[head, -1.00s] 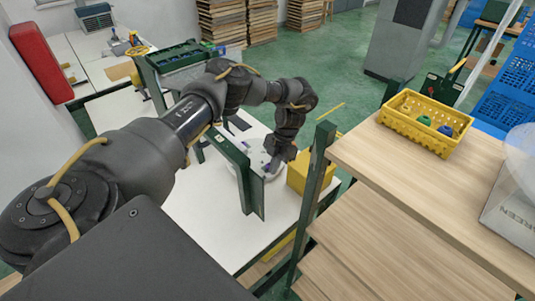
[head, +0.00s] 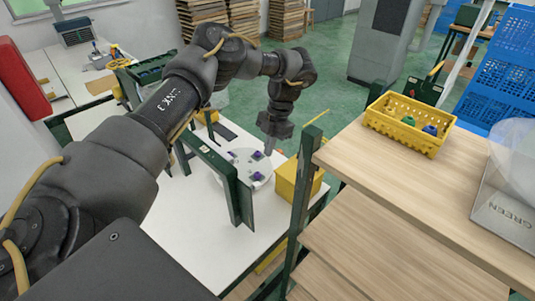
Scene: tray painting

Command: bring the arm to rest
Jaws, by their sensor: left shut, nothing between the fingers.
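My left arm reaches in from the left in the head view. Its gripper (head: 270,147) points down above the right edge of a round white tray (head: 240,183), shut and empty. Several purple pieces (head: 257,177) lie on the tray, which rests on the white table (head: 200,222). A green post in front hides part of the tray. My right gripper does not show.
A yellow box (head: 297,183) stands right of the tray. Green frame posts (head: 306,180) rise beside the wooden shelf (head: 400,175).

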